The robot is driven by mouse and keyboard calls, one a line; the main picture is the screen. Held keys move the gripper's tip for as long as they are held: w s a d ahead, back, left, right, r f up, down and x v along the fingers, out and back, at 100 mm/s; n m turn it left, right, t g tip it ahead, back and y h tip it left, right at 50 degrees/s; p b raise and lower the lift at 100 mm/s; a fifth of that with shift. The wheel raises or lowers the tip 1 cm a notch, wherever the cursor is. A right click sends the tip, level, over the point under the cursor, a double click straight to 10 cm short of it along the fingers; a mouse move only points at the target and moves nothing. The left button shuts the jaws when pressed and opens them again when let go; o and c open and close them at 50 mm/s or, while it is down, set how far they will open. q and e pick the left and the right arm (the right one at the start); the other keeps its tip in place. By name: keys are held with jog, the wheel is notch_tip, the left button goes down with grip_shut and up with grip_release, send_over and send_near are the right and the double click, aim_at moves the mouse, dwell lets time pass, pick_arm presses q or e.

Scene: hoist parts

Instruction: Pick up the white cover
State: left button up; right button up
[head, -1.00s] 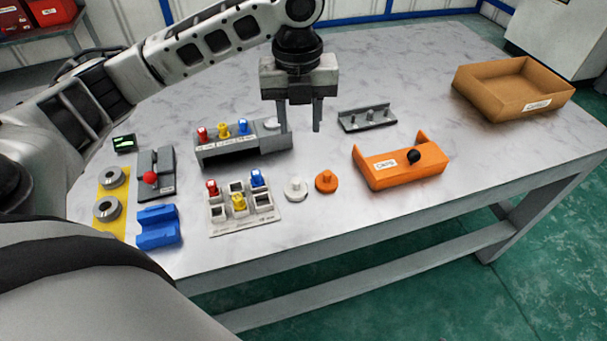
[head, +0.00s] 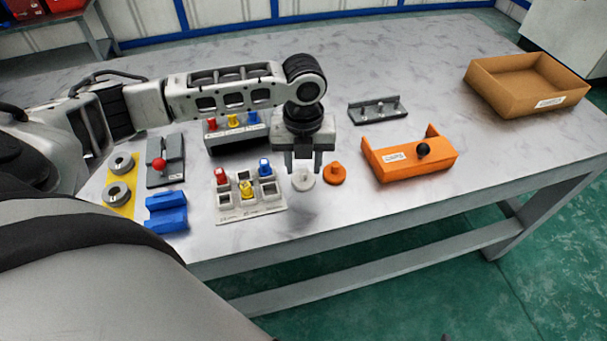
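The white cover (head: 303,182), a small round disc, lies on the table near its front edge; its upper part is close to or behind my fingertips. An orange disc with a knob (head: 335,174) lies just right of it. My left gripper (head: 303,165) points down directly above the white cover, with its two fingers apart and nothing seen held between them. I cannot tell whether the fingers touch the cover. My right gripper is not in view.
A white tray (head: 233,212) with coloured parts lies left of the cover. A dark grey holder (head: 240,141) is partly behind my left arm. An orange clamp block (head: 410,166), a grey pegged bracket (head: 375,111) and a cardboard box (head: 483,83) are to the right.

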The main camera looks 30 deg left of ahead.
pick_arm(q)
notch_tip(320, 180, down, 2)
jog(key=shift+c, duration=0.3)
grip_shut()
jog(key=shift+r, duration=0.15)
